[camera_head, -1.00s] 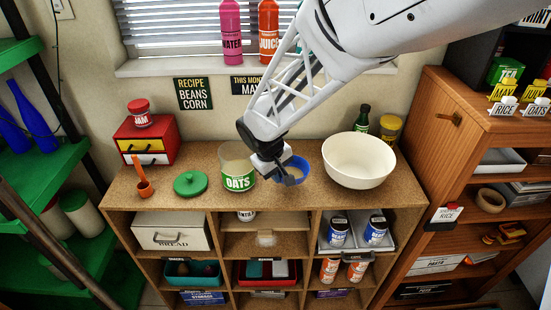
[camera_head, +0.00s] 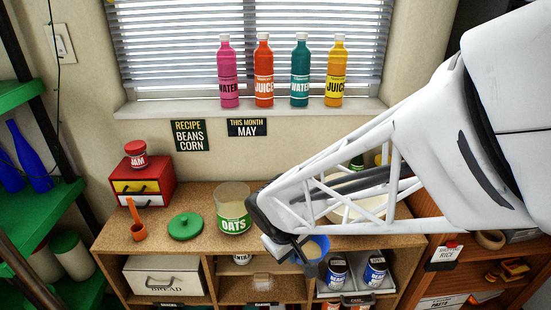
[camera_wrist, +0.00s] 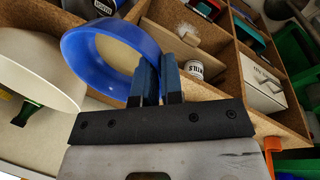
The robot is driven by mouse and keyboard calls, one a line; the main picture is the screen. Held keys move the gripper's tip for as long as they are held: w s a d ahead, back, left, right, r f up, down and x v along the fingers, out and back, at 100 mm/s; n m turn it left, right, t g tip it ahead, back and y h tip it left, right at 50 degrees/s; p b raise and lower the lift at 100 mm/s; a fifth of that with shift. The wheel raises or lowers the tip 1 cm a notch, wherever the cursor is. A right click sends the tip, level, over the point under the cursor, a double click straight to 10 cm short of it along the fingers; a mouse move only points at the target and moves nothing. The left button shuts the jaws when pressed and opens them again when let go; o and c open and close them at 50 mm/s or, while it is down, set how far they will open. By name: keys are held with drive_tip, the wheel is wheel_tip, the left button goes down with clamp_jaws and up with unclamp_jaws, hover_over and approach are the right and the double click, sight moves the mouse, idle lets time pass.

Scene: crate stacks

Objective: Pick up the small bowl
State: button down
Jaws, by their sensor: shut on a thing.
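The small blue bowl (camera_head: 314,263) is held in front of the cubby shelf's upper edge, at the right of centre in the head view. My gripper (camera_head: 297,248) is shut on its rim at the left side. In the wrist view the bowl (camera_wrist: 122,40) is seen tilted, and my two fingers (camera_wrist: 161,70) pinch its wall on the right. The bowl looks clear of the shelf top. My arm hides part of the shelf top behind it.
A large cream bowl (camera_head: 343,210) stands behind my arm, partly hidden. An oats jar (camera_head: 233,222), green lid (camera_head: 186,226), orange cup (camera_head: 138,232) and red drawer box (camera_head: 144,184) stand on the shelf top. Bean cans (camera_head: 338,270) sit in a cubby below.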

drive_tip(key=shift+s+d, duration=0.15)
drive_tip(key=shift+s, duration=0.4)
idle(1.4)
drive_tip(key=w+a+r, duration=0.4)
drive_tip(key=w+a, duration=0.1)
drive_tip(key=a, duration=0.4)
drive_tip(key=w+a+r, duration=0.5)
drive_tip(key=w+a, duration=0.1)
drive_tip(key=a, duration=0.3)
drive_tip(key=w+a+r, duration=0.4)
drive_tip(key=w+a, duration=0.2)
drive_tip(key=a, duration=0.3)
drive_tip(key=shift+r, duration=0.3)
drive_tip(key=shift+r, duration=0.15)
drive_tip(key=y, duration=0.2)
drive_tip(key=d+r+y, duration=0.1)
drive_tip(key=y, duration=0.2)
drive_tip(key=r+y, duration=0.1)
drive_tip(key=y, duration=0.1)
drive_tip(key=shift+w+d+r+m+y, duration=0.1)
drive_tip(key=shift+d+m+y, duration=0.2)
drive_tip(key=shift+d, duration=0.1)
